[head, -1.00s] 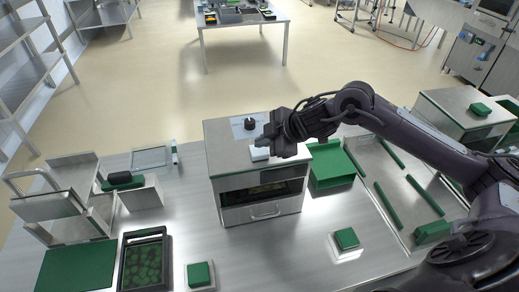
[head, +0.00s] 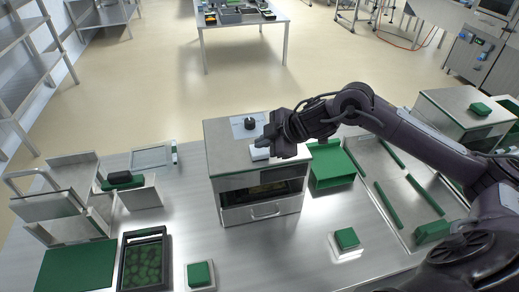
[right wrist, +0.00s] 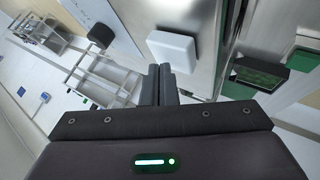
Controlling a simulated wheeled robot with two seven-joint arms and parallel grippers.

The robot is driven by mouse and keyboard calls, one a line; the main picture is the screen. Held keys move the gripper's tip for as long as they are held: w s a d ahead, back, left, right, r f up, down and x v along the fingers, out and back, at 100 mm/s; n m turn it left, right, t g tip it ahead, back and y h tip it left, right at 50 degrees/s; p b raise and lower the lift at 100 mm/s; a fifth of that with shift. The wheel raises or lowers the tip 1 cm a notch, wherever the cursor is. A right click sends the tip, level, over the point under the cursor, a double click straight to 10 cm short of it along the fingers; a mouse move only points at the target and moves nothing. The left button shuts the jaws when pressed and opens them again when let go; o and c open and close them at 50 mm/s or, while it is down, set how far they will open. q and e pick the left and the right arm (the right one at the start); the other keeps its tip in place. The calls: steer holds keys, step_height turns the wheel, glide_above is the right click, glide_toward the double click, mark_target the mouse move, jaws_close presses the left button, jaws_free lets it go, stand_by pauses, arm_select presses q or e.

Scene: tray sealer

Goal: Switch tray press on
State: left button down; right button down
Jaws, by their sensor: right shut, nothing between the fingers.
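The tray press (head: 228,170) is a steel box in the middle of the table, with a dark window and a drawer handle on its front. On its top are a black knob (head: 249,124) and a white block-shaped switch (head: 260,153). The knob (right wrist: 101,35) and the white switch (right wrist: 172,50) also show in the right wrist view. My right gripper (head: 268,141) is above the press top, close to the white switch. Its fingers (right wrist: 159,72) are shut and empty. I cannot tell whether they touch the switch. My left gripper is not in view.
A green bin (head: 333,168) stands right of the press. A steel rack (head: 66,212) and a black tray (head: 143,232) are at the left. Green blocks on white bases (head: 346,239) lie near the front. Bare table lies before the press.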

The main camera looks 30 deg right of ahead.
mark_target(263, 151)
steer(key=shift+f, duration=0.4)
stand_by(0.5)
steer(key=shift+r+p, duration=0.55)
steer(key=shift+r, duration=0.15)
step_height(263, 151, up, 6)
steer(key=p, duration=0.6)
steer(key=shift+f, duration=0.2)
